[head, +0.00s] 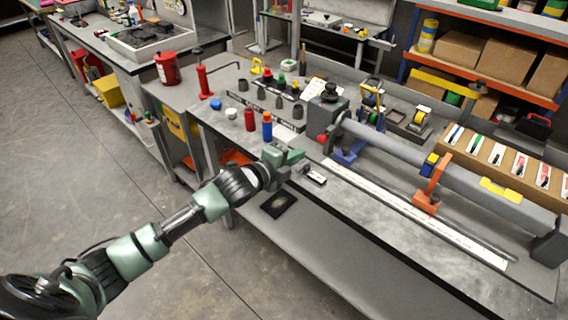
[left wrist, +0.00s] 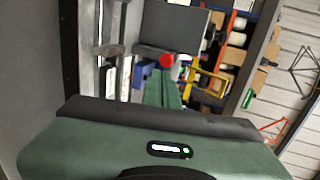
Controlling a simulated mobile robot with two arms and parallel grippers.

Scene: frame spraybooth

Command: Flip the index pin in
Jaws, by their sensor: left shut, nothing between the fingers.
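A small red part (head: 322,138) shows low on the block's near side. In the left wrist view a round red knob (left wrist: 167,60) shows just beyond my fingertips, in front of the grey block (left wrist: 172,28). It may be the index pin; its position is unclear. My left gripper (head: 299,155) is shut and empty, close to the block's near left side. It also shows in the left wrist view (left wrist: 163,78). My right gripper is out of view.
A blue bottle (head: 267,127) and a red bottle (head: 250,120) stand close left of my gripper. A white scale strip (head: 415,213) runs along the bench front. An orange support (head: 431,190) holds the tube. The floor at left is clear.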

